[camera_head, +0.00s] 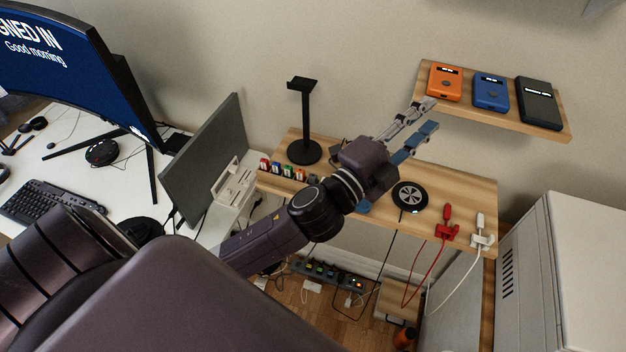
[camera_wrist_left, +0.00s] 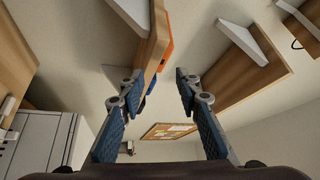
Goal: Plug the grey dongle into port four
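A row of small coloured dongles, with red (camera_head: 264,163) and green (camera_head: 288,171) among them, stands at the left end of the wooden desk shelf (camera_head: 455,185). A small dark grey piece (camera_head: 312,178) at the right end of that row may be the grey dongle; it is too small to be sure. Numbered ports cannot be made out. My left gripper (camera_head: 428,115) is open and empty, raised above the shelf and right of the dongles, near the wall shelf. Its spread blue-padded fingers also show in the left wrist view (camera_wrist_left: 160,88). My right gripper is not in view.
A black headphone stand (camera_head: 304,120), a round charging pad (camera_head: 410,196) and red and white cable plugs (camera_head: 447,222) occupy the wooden shelf. Orange, blue and black devices (camera_head: 491,92) lie on the wall shelf. A power strip (camera_head: 330,273) sits below. A monitor (camera_head: 205,150) stands left.

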